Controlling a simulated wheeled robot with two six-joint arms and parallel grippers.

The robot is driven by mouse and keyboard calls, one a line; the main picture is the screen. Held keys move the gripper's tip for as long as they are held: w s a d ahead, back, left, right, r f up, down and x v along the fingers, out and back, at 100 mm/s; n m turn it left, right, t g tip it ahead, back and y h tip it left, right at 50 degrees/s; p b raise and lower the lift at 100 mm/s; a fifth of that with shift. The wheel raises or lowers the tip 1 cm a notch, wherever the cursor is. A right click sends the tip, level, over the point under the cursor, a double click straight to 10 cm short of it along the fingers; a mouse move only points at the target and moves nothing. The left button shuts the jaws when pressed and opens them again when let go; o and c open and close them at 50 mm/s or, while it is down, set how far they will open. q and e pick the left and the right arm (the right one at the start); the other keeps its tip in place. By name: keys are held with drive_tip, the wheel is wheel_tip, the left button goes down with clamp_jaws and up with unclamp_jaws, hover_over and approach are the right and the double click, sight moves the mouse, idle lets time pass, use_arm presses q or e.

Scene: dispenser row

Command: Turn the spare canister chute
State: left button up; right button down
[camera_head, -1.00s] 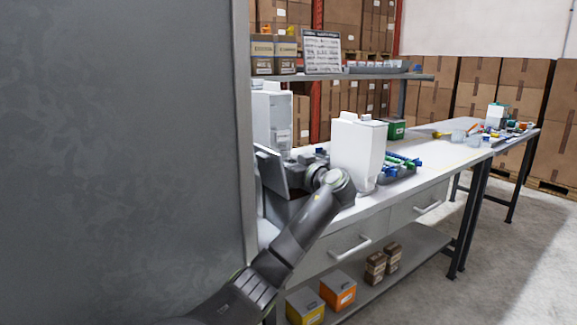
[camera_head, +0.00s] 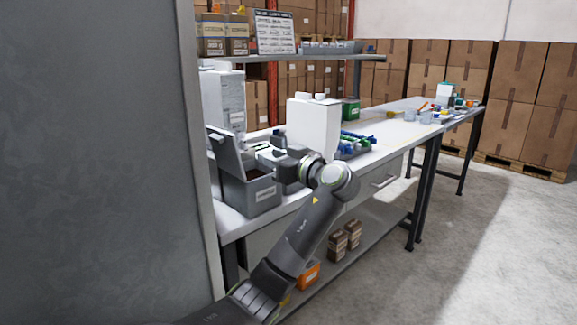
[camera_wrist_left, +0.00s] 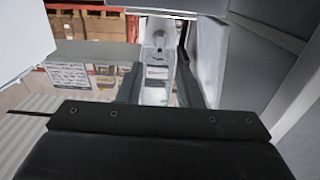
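A white canister (camera_head: 313,128) stands upright on the bench to the right of my left gripper (camera_head: 266,152). A second, greyer canister (camera_head: 223,103) stands farther left, behind the raised lid of a grey box. I cannot tell from the head view which one is the spare. In the left wrist view a pale dispenser front with a rounded, spout-like part (camera_wrist_left: 158,42) lies ahead between the fingers. My left gripper (camera_wrist_left: 157,85) is open there, with a gap between its fingers. I cannot tell whether it touches anything. My right gripper is not in view.
A shelf (camera_head: 320,56) runs above the bench. Blue and green parts (camera_head: 354,142) lie right of the white canister. A large grey panel (camera_head: 95,160) fills the left.

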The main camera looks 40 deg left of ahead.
use_arm(q)
drive_tip(key=d, duration=0.5)
drive_tip(key=shift+s+d, duration=0.1)
drive_tip(key=shift+s, duration=0.25)
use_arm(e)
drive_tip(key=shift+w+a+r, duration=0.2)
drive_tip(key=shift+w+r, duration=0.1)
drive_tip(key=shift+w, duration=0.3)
use_arm(q)
drive_tip(key=shift+f, duration=0.1)
